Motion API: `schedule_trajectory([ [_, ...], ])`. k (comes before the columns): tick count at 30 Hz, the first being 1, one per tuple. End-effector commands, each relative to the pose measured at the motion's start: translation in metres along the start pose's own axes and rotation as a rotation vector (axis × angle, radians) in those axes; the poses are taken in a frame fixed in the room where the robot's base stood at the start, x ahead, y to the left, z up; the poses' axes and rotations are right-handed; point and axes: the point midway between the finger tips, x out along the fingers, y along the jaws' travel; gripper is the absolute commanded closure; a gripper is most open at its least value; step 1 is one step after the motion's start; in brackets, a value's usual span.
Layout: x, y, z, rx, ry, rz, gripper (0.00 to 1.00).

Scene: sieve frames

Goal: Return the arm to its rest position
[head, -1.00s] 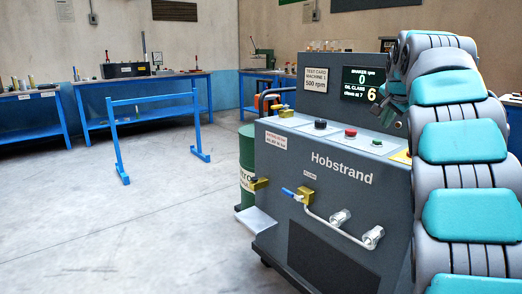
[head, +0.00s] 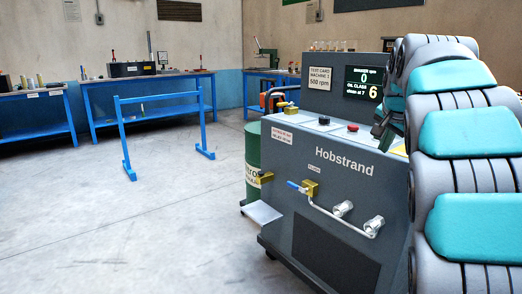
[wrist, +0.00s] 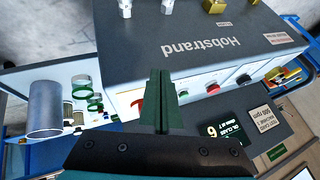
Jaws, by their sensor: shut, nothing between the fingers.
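My arm (head: 462,135) fills the right side of the head view, folded in grey and teal segments. My gripper (wrist: 161,100) shows in the wrist view with its dark green fingers together and nothing between them. It is above the grey Hobstrand machine (wrist: 205,45), which appears upside down there. In the head view the same machine (head: 335,185) stands left of my arm, and only a dark part of the wrist end shows in front of its panel. The fingertips are hard to make out there.
The machine's display (head: 363,84) reads 0 and 6. A green drum (head: 253,160) stands behind the machine. A blue frame (head: 162,97) stands on open floor, with blue benches behind. In the wrist view a bench (wrist: 20,88) holds a grey cylinder (wrist: 44,108) and green rings.

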Motion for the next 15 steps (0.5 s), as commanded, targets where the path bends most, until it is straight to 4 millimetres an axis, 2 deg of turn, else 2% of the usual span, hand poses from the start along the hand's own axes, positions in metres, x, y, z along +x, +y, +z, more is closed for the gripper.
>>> schedule_trajectory([
  [8, -0.006, 0.052, 0.098, -0.151, -0.155, 0.089, 1.0],
  [15, -0.014, 0.114, 0.202, -0.331, -0.329, 0.147, 1.0],
])
